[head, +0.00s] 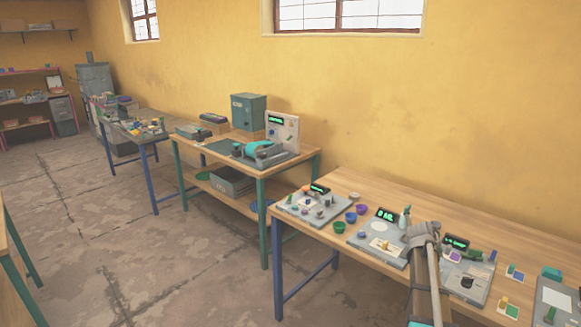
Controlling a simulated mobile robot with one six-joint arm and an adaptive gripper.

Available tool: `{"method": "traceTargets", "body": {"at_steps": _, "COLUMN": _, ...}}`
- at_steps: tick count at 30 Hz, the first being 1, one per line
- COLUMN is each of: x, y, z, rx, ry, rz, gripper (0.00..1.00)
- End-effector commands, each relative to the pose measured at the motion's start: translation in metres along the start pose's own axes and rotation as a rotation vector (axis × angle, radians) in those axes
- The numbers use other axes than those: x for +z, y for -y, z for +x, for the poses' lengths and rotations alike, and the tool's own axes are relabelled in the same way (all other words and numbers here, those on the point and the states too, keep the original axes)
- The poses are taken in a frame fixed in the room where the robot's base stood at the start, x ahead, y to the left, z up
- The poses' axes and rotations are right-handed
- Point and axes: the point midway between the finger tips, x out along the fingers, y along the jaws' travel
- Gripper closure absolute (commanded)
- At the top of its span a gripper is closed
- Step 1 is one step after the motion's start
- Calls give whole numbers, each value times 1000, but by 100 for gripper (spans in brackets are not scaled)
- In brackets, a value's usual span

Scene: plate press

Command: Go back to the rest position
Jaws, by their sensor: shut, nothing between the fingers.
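Parts of my arm rise from the bottom edge at the lower right in the head view, in front of the near workbench (330,192). A grey rounded joint of it stands over the bench stations. I cannot make out my gripper or its fingers in this view. My arm covers part of the bench top and the gear between two grey station boards. The left one of these boards (362,240) has a small dark display with green digits. The right one (478,288) has a dark round part on it.
Another station board (300,212) and several small bowls (339,227) lie on the near bench. A second table (310,160) holds a white panel (290,128) and a teal cabinet (248,112). A further table stands behind. The floor (150,260) at left is mostly clear.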

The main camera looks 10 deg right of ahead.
Motion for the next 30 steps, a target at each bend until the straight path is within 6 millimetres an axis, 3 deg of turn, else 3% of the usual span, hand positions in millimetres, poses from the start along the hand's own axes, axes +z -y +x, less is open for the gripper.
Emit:
{"method": "traceTargets", "body": {"at_steps": 5, "x": 12, "y": 23, "z": -18, "rx": -42, "ry": 22, "rz": -10, "gripper": 100}}
{"method": "traceTargets", "body": {"at_steps": 11, "x": 43, "y": 78, "z": -63, "rx": -148, "ry": 84, "rz": -43, "gripper": 100}}
{"method": "traceTargets", "body": {"at_steps": 21, "x": 128, "y": 181, "z": -169, "rx": -394, "ry": 243, "rz": -162, "gripper": 100}}
{"method": "traceTargets", "body": {"at_steps": 30, "x": 210, "y": 238, "z": -259, "rx": -588, "ry": 382, "rz": -307, "gripper": 100}}
